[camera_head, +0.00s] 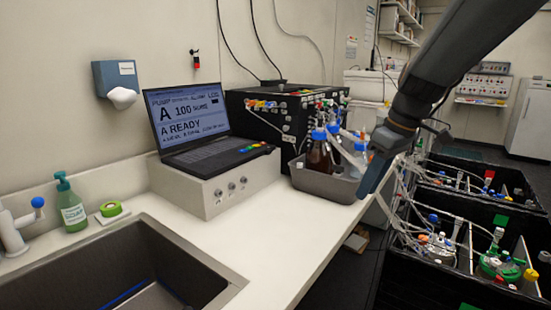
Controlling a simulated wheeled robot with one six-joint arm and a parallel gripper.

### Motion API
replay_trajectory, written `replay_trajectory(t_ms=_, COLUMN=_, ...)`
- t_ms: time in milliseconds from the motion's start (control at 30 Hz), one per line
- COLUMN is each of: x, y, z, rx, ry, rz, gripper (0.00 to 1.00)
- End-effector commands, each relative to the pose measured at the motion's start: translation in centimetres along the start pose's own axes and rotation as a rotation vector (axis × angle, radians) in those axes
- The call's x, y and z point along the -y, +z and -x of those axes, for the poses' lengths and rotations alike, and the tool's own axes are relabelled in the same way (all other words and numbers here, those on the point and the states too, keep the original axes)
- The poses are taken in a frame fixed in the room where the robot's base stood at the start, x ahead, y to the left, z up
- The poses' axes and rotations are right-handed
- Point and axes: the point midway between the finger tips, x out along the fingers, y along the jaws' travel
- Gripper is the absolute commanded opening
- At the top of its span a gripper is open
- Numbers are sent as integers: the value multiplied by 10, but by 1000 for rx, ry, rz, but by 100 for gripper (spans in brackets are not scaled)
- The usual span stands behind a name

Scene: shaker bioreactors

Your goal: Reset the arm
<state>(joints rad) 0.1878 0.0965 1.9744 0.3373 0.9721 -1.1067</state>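My arm (450,62) reaches in from the upper right of the head view. Its end, my gripper (368,190), points down just right of the grey tray, near the counter's right edge. The gripper shows as a dark blue-grey shape seen from the side. I cannot see a gap between its fingers or anything held in it. It overlaps the tray's right end in the picture, and I cannot tell whether it touches the tray.
A grey tray (316,182) with bottles stands on the white counter (262,232). A laptop (205,150) sits on a white box. A sink (60,268) is at lower left. Black shaker bins (428,277) with tubing and vessels stand right. The front counter is clear.

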Motion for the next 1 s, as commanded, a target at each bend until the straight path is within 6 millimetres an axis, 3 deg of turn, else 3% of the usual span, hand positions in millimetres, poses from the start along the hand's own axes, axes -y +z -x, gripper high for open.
replay_trajectory(t_ms=267, x=39, y=46, z=-52, rx=100, ry=30, rz=-234, gripper=27)
replay_trajectory(t_ms=500, x=99, y=120, z=-112, rx=202, ry=114, rz=-539, gripper=27)
replay_trajectory(t_ms=600, x=118, y=145, z=-127, rx=221, ry=148, rz=-635, gripper=27)
replay_trajectory(t_ms=733, x=133, y=164, z=-137, rx=229, ry=174, rz=-709, gripper=27)
replay_trajectory(t_ms=1000, x=138, y=168, z=-140, rx=231, ry=181, rz=-730, gripper=27)
